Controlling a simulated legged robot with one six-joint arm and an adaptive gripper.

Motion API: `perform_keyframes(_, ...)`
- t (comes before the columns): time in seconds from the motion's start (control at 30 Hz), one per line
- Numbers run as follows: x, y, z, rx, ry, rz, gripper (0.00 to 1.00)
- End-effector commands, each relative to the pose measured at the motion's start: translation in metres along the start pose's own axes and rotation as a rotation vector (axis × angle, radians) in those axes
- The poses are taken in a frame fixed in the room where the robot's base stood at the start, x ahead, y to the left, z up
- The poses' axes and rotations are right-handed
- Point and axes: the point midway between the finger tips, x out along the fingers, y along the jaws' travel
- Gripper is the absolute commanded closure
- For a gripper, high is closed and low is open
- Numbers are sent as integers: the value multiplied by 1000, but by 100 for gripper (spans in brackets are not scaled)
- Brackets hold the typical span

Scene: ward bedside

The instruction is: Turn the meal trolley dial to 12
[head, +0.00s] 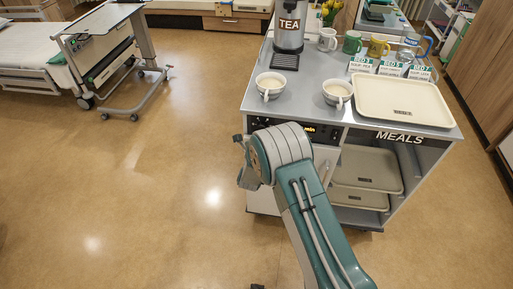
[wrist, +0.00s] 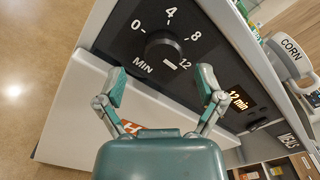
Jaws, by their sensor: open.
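The black round dial (wrist: 160,45) is on the trolley's dark front panel, with the marks 0, 4, 8 and 12 around it. A white bar shows at its lower edge, on the side of the 12. The lit display (wrist: 238,98) appears to read "12 min". My gripper (wrist: 162,84) is open and empty, its two fingers spread below the dial and apart from it in the wrist view. In the head view, the meal trolley (head: 300,98) stands at the right, its display (head: 308,129) partly visible. My arm hides the dial there.
On the trolley top are a tea urn (head: 290,30), two white cups (head: 270,84), several mugs, bed cards and a cream tray (head: 400,100). More trays (head: 365,168) lie on the open shelves. An overbed table (head: 105,18) and a bed stand at the left. The floor between is clear.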

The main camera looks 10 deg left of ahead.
Motion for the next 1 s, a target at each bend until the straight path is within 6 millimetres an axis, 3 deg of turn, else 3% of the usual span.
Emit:
perform_keyframes(0.2,-47,2,0,-3,1,5,12)
perform_keyframes(0.4,-79,4,-1,-3,2,5,12)
perform_keyframes(0.6,-89,3,-1,-1,2,3,12)
perform_keyframes(1.0,-89,3,-1,-2,2,3,12)
